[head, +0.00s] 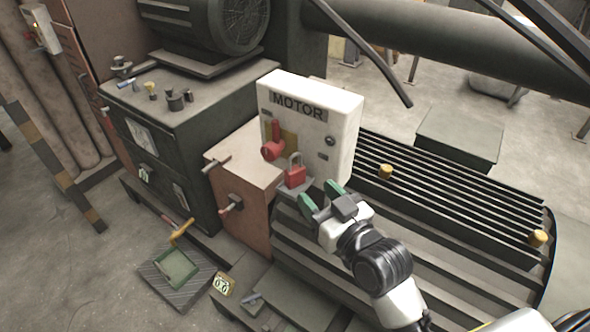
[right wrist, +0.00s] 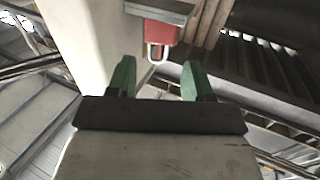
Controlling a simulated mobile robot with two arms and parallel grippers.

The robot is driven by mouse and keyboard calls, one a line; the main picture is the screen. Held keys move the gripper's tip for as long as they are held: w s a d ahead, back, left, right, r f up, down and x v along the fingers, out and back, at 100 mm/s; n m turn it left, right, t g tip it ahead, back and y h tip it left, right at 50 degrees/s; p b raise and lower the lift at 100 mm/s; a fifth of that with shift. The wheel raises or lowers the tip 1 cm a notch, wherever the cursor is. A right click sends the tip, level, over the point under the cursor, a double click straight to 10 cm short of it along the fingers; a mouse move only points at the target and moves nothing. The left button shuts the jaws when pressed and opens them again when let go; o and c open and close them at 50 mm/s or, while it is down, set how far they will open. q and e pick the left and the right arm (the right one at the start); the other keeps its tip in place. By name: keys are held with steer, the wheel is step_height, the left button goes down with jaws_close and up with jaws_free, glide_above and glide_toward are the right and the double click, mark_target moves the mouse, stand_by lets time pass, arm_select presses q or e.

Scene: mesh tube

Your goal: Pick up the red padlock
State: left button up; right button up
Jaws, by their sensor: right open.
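The red padlock (head: 295,176) stands upright, with its pale shackle up, on a small grey ledge (head: 296,188) at the front of the white MOTOR box (head: 343,125). In the right wrist view the padlock (right wrist: 160,33) appears upside down, between and beyond the fingertips. My right gripper (head: 320,195) has green fingers spread open and empty. It is just right of and slightly below the padlock in the head view, apart from it. The fingers (right wrist: 159,78) also show in the right wrist view. My left gripper is not in view.
A red switch handle (head: 272,148) sticks out of the box just left of the padlock. A dark cabinet (head: 165,130) with small items on top stands at left. Slatted ribs (head: 450,195) with yellow knobs lie to the right.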

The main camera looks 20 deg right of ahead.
mark_target(298, 172)
steer(key=shift+x, duration=1.25)
steer(key=x, duration=0.1)
steer(key=p+x, duration=0.1)
steer(key=x, duration=0.1)
steer(key=shift+w+r+p, duration=0.2)
steer(key=shift+w+p, duration=0.1)
steer(key=shift+w, duration=0.05)
steer(key=shift+w+a+f, duration=0.1)
steer(key=shift+w+a, duration=0.05)
steer(key=shift+w, duration=0.3)
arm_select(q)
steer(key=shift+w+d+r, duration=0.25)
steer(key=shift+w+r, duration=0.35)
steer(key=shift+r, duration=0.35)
arm_select(e)
steer(key=shift+s, duration=0.1)
steer(key=c, duration=0.7)
